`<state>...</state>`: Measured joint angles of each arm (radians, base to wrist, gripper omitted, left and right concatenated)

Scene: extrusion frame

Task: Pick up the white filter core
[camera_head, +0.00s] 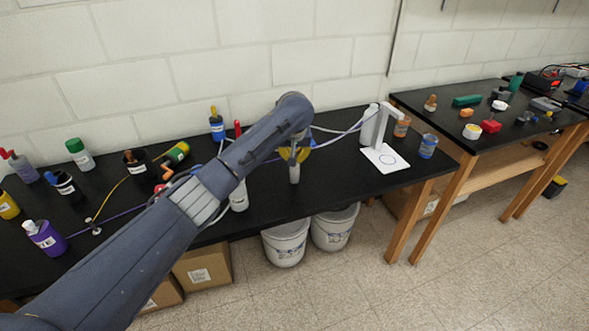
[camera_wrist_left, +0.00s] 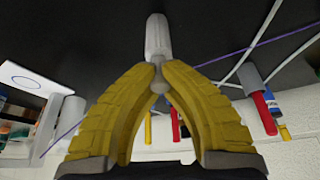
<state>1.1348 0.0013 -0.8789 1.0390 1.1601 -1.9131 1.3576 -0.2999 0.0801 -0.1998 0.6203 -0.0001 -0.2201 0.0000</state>
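The white filter core (camera_head: 294,173) is a slim pale cylinder with a narrow neck and a rounded knob, near the front edge of the black table. In the head view it stands roughly upright below my left gripper (camera_head: 296,153). In the left wrist view the core (camera_wrist_left: 157,38) extends beyond the yellow fingertips (camera_wrist_left: 160,70). The fingers close around its neck, with the knob between them. I cannot tell whether its lower end touches the table. My left forearm hides part of the table. My right gripper is not in view.
A white stand with a circle-marked base (camera_head: 385,158) is to the right, by a blue-labelled jar (camera_head: 428,146). A white bottle (camera_head: 239,195) is to the left. Several bottles fill the table's left end. Thin hoses cross behind. Two white buckets (camera_head: 285,243) are below.

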